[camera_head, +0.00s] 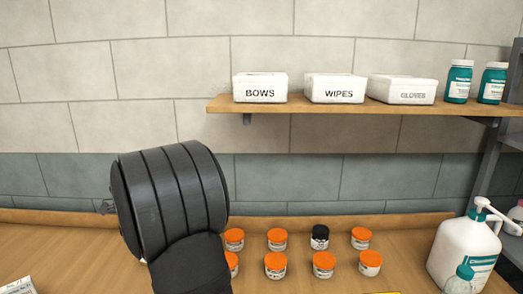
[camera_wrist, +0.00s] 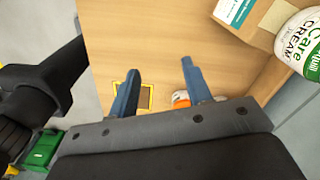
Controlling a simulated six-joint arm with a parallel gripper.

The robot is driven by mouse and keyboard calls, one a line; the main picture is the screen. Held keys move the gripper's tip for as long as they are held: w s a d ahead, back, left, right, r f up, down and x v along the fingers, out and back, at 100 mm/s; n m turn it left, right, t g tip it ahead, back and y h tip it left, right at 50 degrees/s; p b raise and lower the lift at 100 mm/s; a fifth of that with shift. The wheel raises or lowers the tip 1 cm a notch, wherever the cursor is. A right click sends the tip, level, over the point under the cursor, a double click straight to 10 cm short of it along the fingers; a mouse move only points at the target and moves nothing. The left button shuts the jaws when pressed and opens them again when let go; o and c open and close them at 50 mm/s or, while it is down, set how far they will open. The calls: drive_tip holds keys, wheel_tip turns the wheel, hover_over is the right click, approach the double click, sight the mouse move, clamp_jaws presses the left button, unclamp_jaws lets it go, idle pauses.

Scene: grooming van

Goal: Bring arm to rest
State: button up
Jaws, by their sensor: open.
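In the wrist view my gripper (camera_wrist: 160,92) shows two blue-grey fingers spread apart, with nothing between them. It is above a wooden surface (camera_wrist: 155,40). A small orange and white item (camera_wrist: 181,98) lies by the right finger, partly hidden by it. In the head view a black part of my arm (camera_head: 172,200) stands in front of the wooden counter (camera_head: 80,260), and the fingers do not show there.
Several orange-lidded jars (camera_head: 275,265) and one black-lidded jar (camera_head: 319,237) stand on the counter. A white pump bottle (camera_head: 463,250) is at right. A shelf (camera_head: 350,107) holds white boxes (camera_head: 335,88) and teal bottles (camera_head: 459,81). A cream jar (camera_wrist: 302,42) is close at right in the wrist view.

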drive_tip(key=s+d+f+m, duration=0.1)
drive_tip(key=s+d, duration=0.2)
drive_tip(key=d, duration=0.3)
drive_tip(key=s+d+m, duration=0.1)
drive_tip(key=s+d, duration=0.2)
drive_tip(key=d, duration=0.4)
drive_tip(key=shift+f, duration=0.4)
drive_tip(key=w+a+r+n, duration=0.1)
drive_tip(key=w+a, duration=0.2)
drive_tip(key=a, duration=0.6)
drive_tip(key=w+a+n, duration=0.2)
drive_tip(key=w+a, duration=0.2)
drive_tip(key=a, duration=0.6)
drive_tip(key=shift+r, duration=0.4)
